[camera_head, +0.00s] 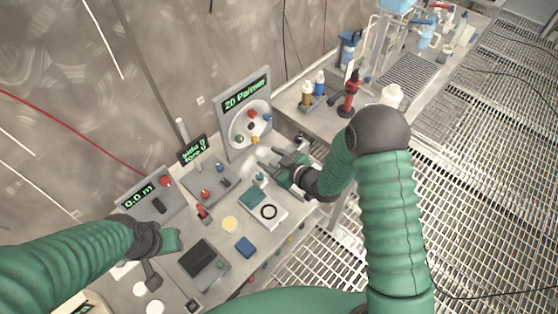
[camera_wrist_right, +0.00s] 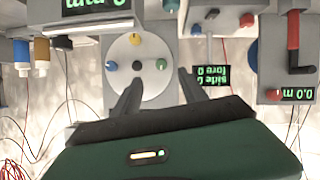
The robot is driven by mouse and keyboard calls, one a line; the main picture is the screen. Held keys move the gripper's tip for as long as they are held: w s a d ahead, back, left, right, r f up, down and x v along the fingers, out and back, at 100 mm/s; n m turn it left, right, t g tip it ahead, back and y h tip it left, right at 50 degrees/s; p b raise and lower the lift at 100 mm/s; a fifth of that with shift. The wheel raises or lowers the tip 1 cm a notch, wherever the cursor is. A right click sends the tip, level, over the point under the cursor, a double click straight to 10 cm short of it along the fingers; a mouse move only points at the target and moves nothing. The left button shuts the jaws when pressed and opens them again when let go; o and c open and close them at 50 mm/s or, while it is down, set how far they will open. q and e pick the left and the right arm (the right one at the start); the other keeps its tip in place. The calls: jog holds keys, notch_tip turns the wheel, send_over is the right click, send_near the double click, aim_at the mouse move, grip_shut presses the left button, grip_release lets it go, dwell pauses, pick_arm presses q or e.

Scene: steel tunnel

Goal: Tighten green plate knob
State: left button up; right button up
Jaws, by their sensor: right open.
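The green knob (camera_head: 240,139) sits at the lower left of a round white plate (camera_head: 236,126) on an upright grey panel. In the right wrist view, which is upside down, the green knob (camera_wrist_right: 162,64) is on the right side of the plate (camera_wrist_right: 150,84). My right gripper (camera_head: 266,158) is open and empty, in front of and below the plate. In the wrist view its two fingers (camera_wrist_right: 158,80) point at the plate, with the green knob between their lines but beyond the tips. My left gripper (camera_head: 166,243) is low at the left, and its fingers are unclear.
The plate also carries red (camera_head: 251,113), blue (camera_head: 267,118) and yellow (camera_head: 255,140) knobs. A small display box (camera_head: 193,148) and a lever panel (camera_head: 150,200) stand to the left. Bottles (camera_head: 307,95) and a red tool (camera_head: 350,95) are on the table to the right.

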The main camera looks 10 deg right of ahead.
jog(key=p+v, duration=0.1)
jog(key=v, duration=0.3)
jog(key=shift+a, duration=0.1)
jog(key=p+v, duration=0.6)
jog(key=v, duration=1.1)
jog(key=shift+w+a+f, duration=0.1)
jog(key=shift+w+f, duration=0.05)
jog(key=shift+f, duration=0.05)
